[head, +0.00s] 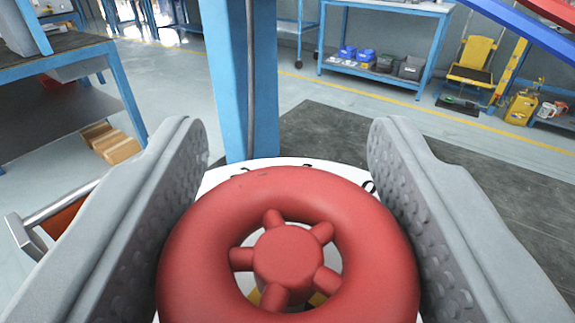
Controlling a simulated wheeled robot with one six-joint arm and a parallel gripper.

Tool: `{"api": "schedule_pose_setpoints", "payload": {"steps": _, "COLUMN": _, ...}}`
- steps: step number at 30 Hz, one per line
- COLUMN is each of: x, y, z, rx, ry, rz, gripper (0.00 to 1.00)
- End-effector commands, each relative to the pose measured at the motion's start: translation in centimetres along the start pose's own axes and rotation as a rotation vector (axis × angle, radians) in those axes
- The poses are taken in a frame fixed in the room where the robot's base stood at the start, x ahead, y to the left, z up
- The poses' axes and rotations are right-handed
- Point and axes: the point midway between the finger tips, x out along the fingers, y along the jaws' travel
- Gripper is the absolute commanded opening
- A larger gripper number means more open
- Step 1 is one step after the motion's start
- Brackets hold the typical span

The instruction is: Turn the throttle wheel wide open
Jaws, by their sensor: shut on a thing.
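The throttle wheel (185,262) is a thick red ring with short spokes and a round red hub in its middle. It fills the lower middle of the head view, and its lower edge is cut off by the frame. A white dial plate (228,172) with dark marks shows behind its top edge; most of the plate is hidden. My gripper (288,148) has one grey, dimpled finger on each side of the wheel and is shut on its rim. The lower parts of the fingers run out of view.
A blue post (228,80) with a dark cable rises just behind the wheel. A blue workbench (95,65) stands at the left, and a blue shelf table (385,50) at the back right. A yellow chair (476,58) is farther right. Open floor lies between.

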Motion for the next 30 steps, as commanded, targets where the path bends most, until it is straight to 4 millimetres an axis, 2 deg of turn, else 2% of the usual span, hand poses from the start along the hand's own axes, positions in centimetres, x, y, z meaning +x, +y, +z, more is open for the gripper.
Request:
{"api": "schedule_pose_setpoints", "payload": {"steps": 2, "x": 0.0, "y": 0.0, "z": -0.1, "rx": 0.0, "ry": 0.003, "rz": 0.0, "gripper": 0.27}}
{"api": "schedule_pose_setpoints", "payload": {"steps": 3, "x": 0.0, "y": 0.0, "z": -0.1, "rx": 0.0, "ry": 0.003, "rz": 0.0, "gripper": 0.58}}
{"api": "schedule_pose_setpoints", "payload": {"steps": 5, "x": 0.0, "y": 0.0, "z": -0.1, "rx": 0.0, "ry": 0.002, "rz": 0.0, "gripper": 0.7}}
{"api": "schedule_pose_setpoints", "payload": {"steps": 6, "x": 0.0, "y": 0.0, "z": -0.1, "rx": 0.0, "ry": 0.002, "rz": 0.0, "gripper": 0.72}}
{"api": "schedule_pose_setpoints", "payload": {"steps": 17, "x": -0.5, "y": 0.0, "z": -0.1, "rx": 0.0, "ry": 0.001, "rz": 0.001, "gripper": 0.72}}
{"api": "schedule_pose_setpoints", "payload": {"steps": 23, "x": -3.0, "y": 0.0, "z": -0.1, "rx": -0.001, "ry": 0.003, "rz": 0.002, "gripper": 0.72}}
{"api": "schedule_pose_setpoints", "payload": {"steps": 30, "x": -7.2, "y": 0.1, "z": -0.1, "rx": -0.001, "ry": 0.003, "rz": 0.003, "gripper": 0.72}}
